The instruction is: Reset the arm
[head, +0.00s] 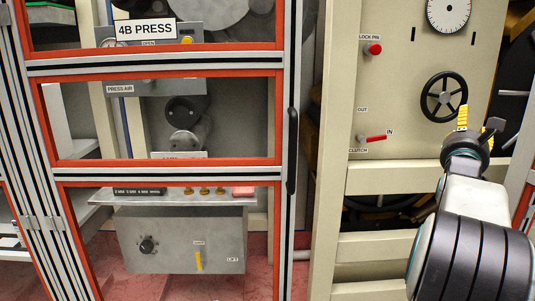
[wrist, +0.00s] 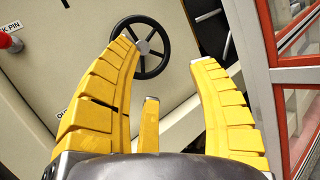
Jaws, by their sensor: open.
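My arm rises at the right of the head view. My gripper (head: 477,122) points toward the beige panel (head: 400,75), just below and right of the black handwheel (head: 444,97). In the wrist view my gripper (wrist: 163,52) has its yellow fingers spread wide with nothing between them. The handwheel (wrist: 149,45) shows beyond the fingertips, and I see no contact. The red lock pin knob (head: 373,49) sits higher on the panel.
An orange-and-grey framed enclosure (head: 160,67) marked 4B PRESS fills the left, with a dark door handle (head: 292,150). A grey lift box (head: 180,240) sits low inside it. A white dial (head: 449,14) is above the handwheel. Another red frame (wrist: 290,75) stands close at the wrist view's right.

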